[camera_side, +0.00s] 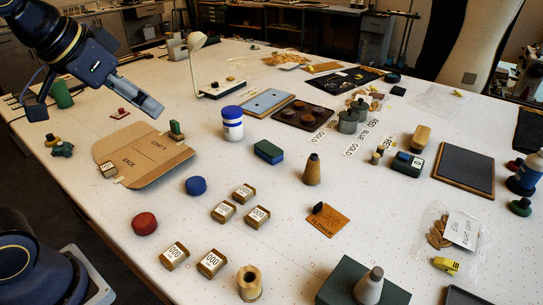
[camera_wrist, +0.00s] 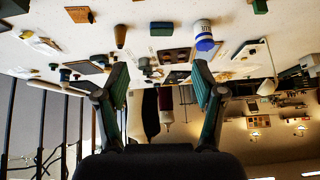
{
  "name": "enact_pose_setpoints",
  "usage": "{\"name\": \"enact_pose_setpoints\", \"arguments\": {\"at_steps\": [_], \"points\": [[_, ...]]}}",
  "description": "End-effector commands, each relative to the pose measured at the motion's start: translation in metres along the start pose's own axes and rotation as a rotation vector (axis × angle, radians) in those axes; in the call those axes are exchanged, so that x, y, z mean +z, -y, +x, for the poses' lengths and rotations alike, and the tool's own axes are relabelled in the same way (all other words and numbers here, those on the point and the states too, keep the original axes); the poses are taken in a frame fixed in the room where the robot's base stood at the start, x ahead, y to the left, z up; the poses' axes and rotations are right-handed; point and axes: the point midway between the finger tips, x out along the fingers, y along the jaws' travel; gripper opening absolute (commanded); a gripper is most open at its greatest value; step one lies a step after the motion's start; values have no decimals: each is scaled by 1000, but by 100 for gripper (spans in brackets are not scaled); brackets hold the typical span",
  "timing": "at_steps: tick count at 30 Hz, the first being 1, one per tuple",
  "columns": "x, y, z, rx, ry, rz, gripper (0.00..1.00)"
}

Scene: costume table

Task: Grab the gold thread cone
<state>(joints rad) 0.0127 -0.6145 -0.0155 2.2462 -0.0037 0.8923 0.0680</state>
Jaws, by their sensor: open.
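A brown-gold cone (camera_side: 312,169) stands upright near the middle of the white table, and looks like the gold thread cone. It also shows in the wrist view (camera_wrist: 120,36), where the picture is upside down. A grey cone (camera_side: 369,286) with a pale top stands at the front, on or against a dark green box. My gripper (camera_side: 148,104) is high at the upper left, well apart from the brown-gold cone. In the wrist view my gripper (camera_wrist: 160,67) has its two fingers wide apart with nothing held.
A white-and-blue tub (camera_side: 232,124) and a green-blue block (camera_side: 268,152) stand left of the brown-gold cone. An orange card (camera_side: 328,219) lies in front of it. Several small labelled boxes (camera_side: 244,193) and a wooden spool (camera_side: 250,281) are toward the front.

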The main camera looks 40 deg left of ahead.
Motion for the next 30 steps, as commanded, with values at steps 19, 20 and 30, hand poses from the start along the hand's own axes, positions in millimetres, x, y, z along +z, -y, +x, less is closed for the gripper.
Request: {"name": "enact_pose_setpoints", "arguments": {"at_steps": [19, 20, 30], "points": [[-191, -123, 218, 194, 154, 270, 69], [-186, -126, 226, 198, 169, 274, 69], [-160, -143, 286, 209, 219, 286, 69]]}}
